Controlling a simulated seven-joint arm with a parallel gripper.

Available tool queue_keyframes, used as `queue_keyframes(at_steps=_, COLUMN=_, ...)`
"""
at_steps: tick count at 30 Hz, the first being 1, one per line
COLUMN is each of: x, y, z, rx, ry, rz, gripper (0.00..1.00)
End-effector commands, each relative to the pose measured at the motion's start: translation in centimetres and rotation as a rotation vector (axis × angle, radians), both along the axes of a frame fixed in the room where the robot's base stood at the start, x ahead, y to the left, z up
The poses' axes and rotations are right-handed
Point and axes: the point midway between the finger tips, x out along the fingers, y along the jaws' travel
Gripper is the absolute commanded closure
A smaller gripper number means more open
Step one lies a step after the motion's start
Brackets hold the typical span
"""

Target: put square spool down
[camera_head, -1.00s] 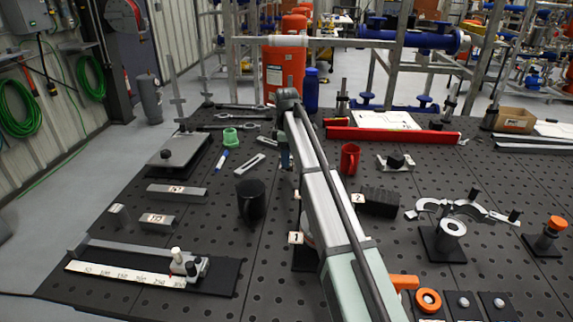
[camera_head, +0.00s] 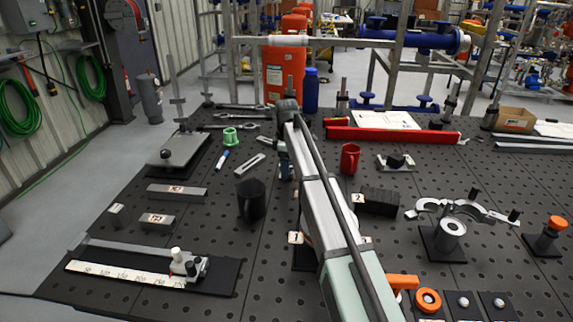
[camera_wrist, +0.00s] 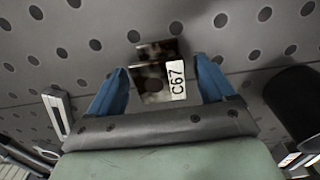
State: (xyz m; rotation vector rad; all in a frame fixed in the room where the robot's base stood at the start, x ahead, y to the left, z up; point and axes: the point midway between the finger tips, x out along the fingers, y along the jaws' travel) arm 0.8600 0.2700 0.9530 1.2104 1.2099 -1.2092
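The square spool (camera_wrist: 152,84) shows in the wrist view as a dark, brownish piece with two square flanges, a round hole and a white C67 label. Just where the fingertips press is hard to see. In the head view my gripper (camera_head: 285,168) points down, right of the black mug, low over the table. The spool is hidden or too small to make out there. Whether its underside touches the table is not clear.
The black mug (camera_head: 251,201) stands left of my arm and the red mug (camera_head: 349,158) right of it. A slotted metal bar (camera_head: 250,164) lies left of my gripper. A pad with tag 1 (camera_head: 294,238) is partly behind my arm. The table (camera_head: 215,215) is perforated.

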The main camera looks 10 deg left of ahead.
Motion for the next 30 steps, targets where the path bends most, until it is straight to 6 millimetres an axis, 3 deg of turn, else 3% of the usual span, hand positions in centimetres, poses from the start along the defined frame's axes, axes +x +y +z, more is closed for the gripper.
queue_keyframes(at_steps=11, x=0.1, y=0.0, z=0.9, rx=0.0, ry=-0.001, rz=0.0, gripper=0.17)
queue_keyframes(at_steps=30, x=0.1, y=0.0, z=11.0, rx=0.0, ry=-0.001, rz=0.0, gripper=0.17)
